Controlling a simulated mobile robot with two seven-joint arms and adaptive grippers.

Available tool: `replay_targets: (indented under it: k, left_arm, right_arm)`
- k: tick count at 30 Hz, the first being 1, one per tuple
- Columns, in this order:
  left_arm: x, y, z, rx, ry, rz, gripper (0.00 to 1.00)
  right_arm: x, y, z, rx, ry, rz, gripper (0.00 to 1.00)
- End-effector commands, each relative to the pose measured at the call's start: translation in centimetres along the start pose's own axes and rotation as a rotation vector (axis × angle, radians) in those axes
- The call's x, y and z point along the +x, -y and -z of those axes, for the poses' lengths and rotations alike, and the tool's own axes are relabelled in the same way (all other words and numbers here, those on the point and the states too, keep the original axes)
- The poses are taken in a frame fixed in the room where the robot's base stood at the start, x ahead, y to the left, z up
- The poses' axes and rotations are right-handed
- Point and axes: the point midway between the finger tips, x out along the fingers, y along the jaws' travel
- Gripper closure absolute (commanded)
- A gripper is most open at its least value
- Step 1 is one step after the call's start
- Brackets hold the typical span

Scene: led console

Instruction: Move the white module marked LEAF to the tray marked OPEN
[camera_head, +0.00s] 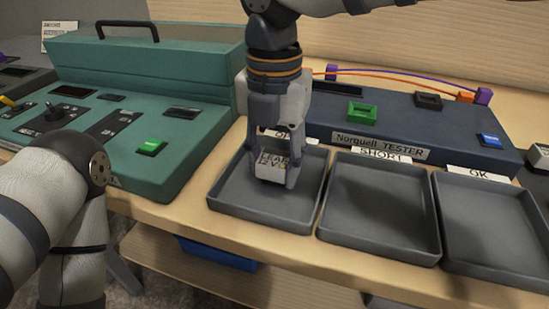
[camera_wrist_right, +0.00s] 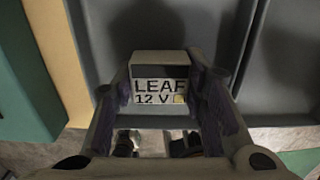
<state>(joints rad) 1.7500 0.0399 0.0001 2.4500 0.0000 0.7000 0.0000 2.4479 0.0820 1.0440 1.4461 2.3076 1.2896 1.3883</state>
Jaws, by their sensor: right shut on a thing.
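The white module marked LEAF 12 V (camera_head: 272,172) is between the fingers of my right gripper (camera_head: 275,176), which is shut on it. The wrist view also shows the module (camera_wrist_right: 160,92), with a finger on each side and its lettering facing the camera. My right gripper points down inside the outline of the leftmost grey tray (camera_head: 229,195). I cannot tell whether the module touches the tray floor. That tray's label (camera_head: 312,140) is mostly hidden behind the gripper; only its ends show. My left arm shows at the left, but its gripper is not in view.
Two empty grey trays, marked SHORT (camera_head: 380,215) and OK (camera_head: 490,225), stand to the right. Behind them is the dark blue Norquell tester (camera_head: 420,128) with a green module (camera_head: 362,112) and a blue one (camera_head: 490,140). A teal console (camera_head: 165,175) borders the left.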

Motion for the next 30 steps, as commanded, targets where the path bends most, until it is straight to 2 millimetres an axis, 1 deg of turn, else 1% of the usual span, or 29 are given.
replay_targets:
  k: [2,3,5,6,14,16,17,20,21,24,27,30]
  left_arm:
    - [-0.2,0.0,0.1,0.0,-0.005,0.0,1.0]
    - [-0.2,0.0,0.1,0.0,-0.005,0.0,1.0]
    - [-0.1,0.0,0.1,0.0,-0.004,0.0,1.0]
    - [-0.1,0.0,0.1,0.0,-0.004,0.0,1.0]
    - [-0.1,0.0,0.0,0.0,-0.002,0.0,1.0]
    - [0.0,0.0,0.0,0.0,0.001,0.0,1.0]
    - [-0.1,0.0,0.0,0.0,-0.002,0.0,1.0]
    - [-0.3,0.0,0.2,0.0,-0.011,0.0,1.0]
    - [-0.4,0.0,0.3,0.0,-0.014,-0.001,1.0]
    - [-0.6,0.0,0.4,0.0,-0.019,-0.001,1.0]
    - [-0.7,0.0,0.5,0.0,-0.022,-0.001,1.0]
    - [-0.7,0.0,0.5,0.0,-0.022,-0.001,1.0]
  right_arm:
    - [0.1,0.0,0.0,0.0,0.001,0.0,0.89]
    - [0.2,0.0,0.0,0.0,0.001,0.0,0.56]
    - [0.2,0.0,0.0,0.0,0.0,0.0,0.43]
    - [0.2,0.0,0.0,0.0,0.0,0.0,0.41]
    - [0.2,0.0,0.0,0.0,-0.001,0.0,0.41]
    - [-0.4,0.0,0.0,0.001,0.0,0.0,0.41]
    - [-1.0,0.0,0.0,0.001,0.002,-0.001,0.41]
    - [-3.6,0.0,0.0,0.001,0.005,-0.003,0.41]
    - [-4.8,-0.1,0.0,0.002,0.006,-0.004,0.41]
    - [-7.5,-0.1,0.0,0.002,0.005,-0.003,0.41]
    - [-9.8,0.0,0.0,0.001,0.003,-0.003,0.41]
    - [-11.2,0.0,0.0,0.0,0.001,0.0,0.41]
